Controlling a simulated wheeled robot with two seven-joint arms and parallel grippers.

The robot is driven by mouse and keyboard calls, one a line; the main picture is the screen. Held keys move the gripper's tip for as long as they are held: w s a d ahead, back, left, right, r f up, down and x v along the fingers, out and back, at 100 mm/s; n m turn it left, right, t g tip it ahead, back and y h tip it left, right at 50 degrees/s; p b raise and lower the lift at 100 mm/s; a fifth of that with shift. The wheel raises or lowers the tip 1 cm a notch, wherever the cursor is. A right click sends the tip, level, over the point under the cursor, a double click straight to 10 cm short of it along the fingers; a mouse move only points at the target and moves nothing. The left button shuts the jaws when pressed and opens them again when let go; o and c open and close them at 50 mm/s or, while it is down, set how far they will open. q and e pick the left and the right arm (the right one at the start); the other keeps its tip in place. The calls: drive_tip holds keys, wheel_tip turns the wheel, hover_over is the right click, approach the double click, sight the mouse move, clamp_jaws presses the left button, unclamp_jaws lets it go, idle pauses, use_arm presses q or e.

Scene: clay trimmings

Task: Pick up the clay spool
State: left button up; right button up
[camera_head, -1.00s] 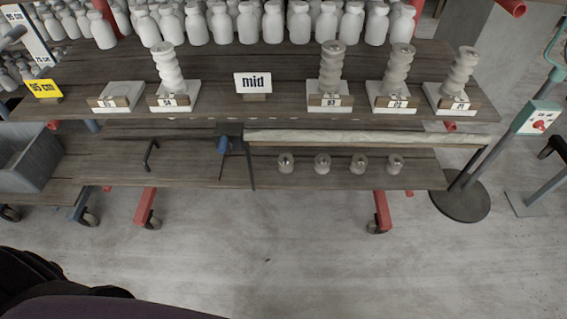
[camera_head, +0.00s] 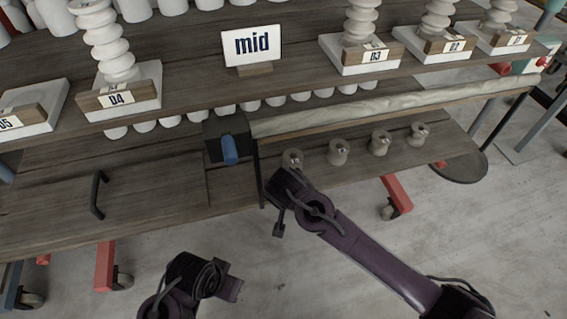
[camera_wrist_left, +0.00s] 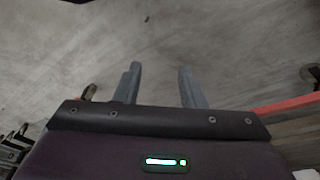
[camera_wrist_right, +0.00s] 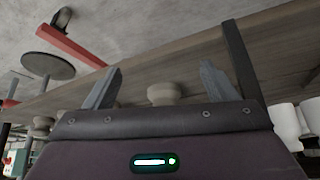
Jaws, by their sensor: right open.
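Several small grey clay spools stand on the lower shelf in the head view: one (camera_head: 292,158) at the left, then others (camera_head: 338,152), (camera_head: 380,143) and (camera_head: 419,134) to its right. My right gripper (camera_wrist_right: 160,70) is open and empty in the right wrist view, with a spool (camera_wrist_right: 163,93) seen beyond and between its fingers. In the head view, the right gripper (camera_head: 284,181) is just in front of the leftmost spool and overlaps its lower part; contact cannot be told. My left gripper (camera_wrist_left: 159,76) is open and empty over bare floor, low in the head view (camera_head: 228,289).
The upper shelf (camera_head: 200,82) carries tall ribbed clay pieces (camera_head: 102,40) on numbered plinths and a "mid" sign (camera_head: 252,45). A pale roll (camera_head: 380,108) runs above the spools. A dark post (camera_head: 259,172) stands left of them.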

sight(293, 156)
drive_tip(key=w, duration=0.5)
drive_tip(key=w+b, duration=0.1)
drive_tip(key=w, duration=0.1)
drive_tip(key=shift+w+d, duration=0.25)
drive_tip(key=w, duration=0.1)
drive_tip(key=w+b, duration=0.1)
drive_tip(key=w, duration=0.2)
drive_tip(key=shift+w+d+f, duration=0.2)
drive_tip(key=shift+w+f, duration=0.25)
drive_tip(key=shift+f, duration=0.05)
use_arm(q)
drive_tip(key=d, duration=0.1)
drive_tip(key=w+d+t, duration=0.1)
drive_tip(key=d+t+h, duration=0.1)
drive_tip(key=shift+w+f+m, duration=0.25)
drive_tip(key=shift+f+m, duration=0.05)
use_arm(e)
drive_tip(key=shift+c, duration=0.2)
use_arm(q)
drive_tip(key=shift+s, duration=0.1)
use_arm(e)
drive_tip(key=c, duration=1.2)
